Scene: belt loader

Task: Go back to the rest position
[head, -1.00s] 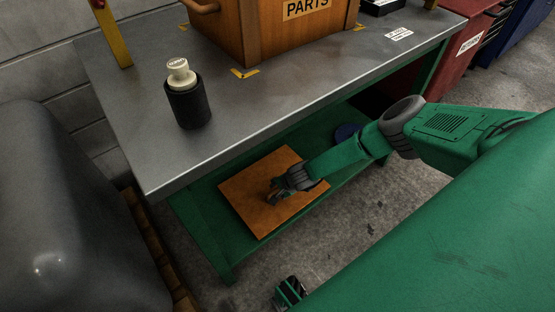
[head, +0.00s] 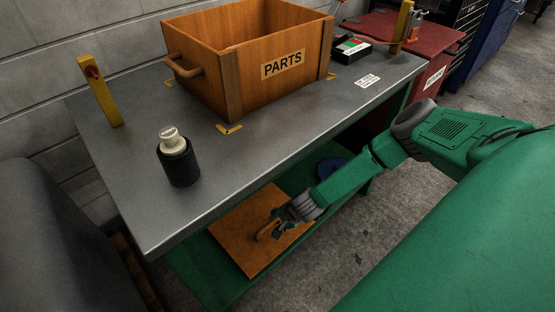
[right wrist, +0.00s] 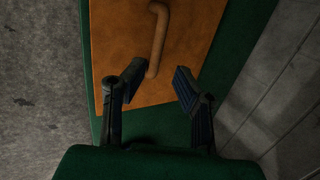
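A flat wooden lid (head: 238,226) with a curved handle (head: 266,232) lies on the green lower shelf under the table. My right gripper (head: 277,224) is low over the lid, close to the handle. In the right wrist view the two fingers (right wrist: 158,76) stand apart, with nothing held between them. The handle (right wrist: 158,40) shows just beyond the fingertips there; I cannot tell whether one finger touches it. The lid (right wrist: 190,40) lies flat. My left gripper is not in view.
An open wooden PARTS crate (head: 295,85) stands on the grey table (head: 150,215). A black cylinder with a cream top (head: 180,165) stands near the front edge. A yellow post (head: 101,92) is at the left. The table edge (head: 310,150) overhangs the shelf beside my right arm.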

